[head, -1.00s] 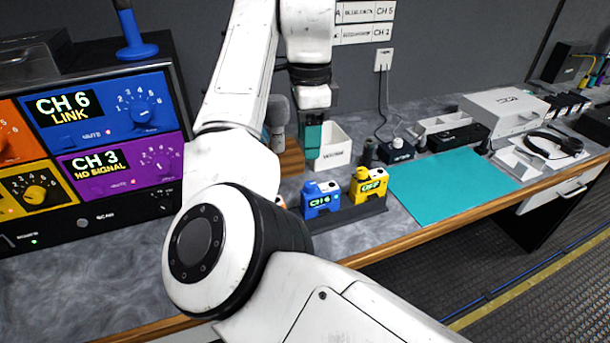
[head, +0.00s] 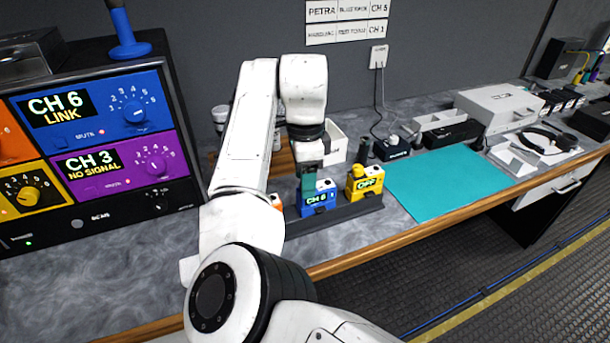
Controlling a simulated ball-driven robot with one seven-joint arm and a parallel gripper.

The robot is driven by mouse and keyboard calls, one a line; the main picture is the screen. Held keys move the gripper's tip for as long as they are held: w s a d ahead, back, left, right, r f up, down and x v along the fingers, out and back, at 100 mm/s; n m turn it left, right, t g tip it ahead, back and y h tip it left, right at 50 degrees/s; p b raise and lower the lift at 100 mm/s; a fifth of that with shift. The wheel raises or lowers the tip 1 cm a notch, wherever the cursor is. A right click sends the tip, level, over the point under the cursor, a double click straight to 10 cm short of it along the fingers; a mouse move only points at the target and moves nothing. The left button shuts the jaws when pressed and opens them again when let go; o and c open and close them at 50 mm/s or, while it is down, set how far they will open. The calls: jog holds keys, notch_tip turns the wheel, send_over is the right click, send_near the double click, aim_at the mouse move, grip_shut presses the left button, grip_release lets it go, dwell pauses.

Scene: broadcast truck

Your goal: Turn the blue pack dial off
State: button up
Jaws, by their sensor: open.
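The blue pack (head: 320,198) stands upright in a dark rack on the counter, and its display reads CH 6. My gripper (head: 309,194) points down at the pack's upper left, with its teal fingers overlapping the pack in the head view. It is open. The blue dial on top of the pack is hidden behind the fingers, so I cannot tell whether they touch it or stand around it.
A yellow pack (head: 364,184) reading OFF stands close to the right in the same rack (head: 345,214). A white bin (head: 336,143) is behind. A teal mat (head: 450,176) lies clear at right. The receiver's blue panel (head: 100,110) reads CH 6 LINK.

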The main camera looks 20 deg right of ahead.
jog(key=shift+c, duration=0.3)
grip_shut()
jog(key=shift+r+p, duration=0.1)
jog(key=shift+p, duration=0.2)
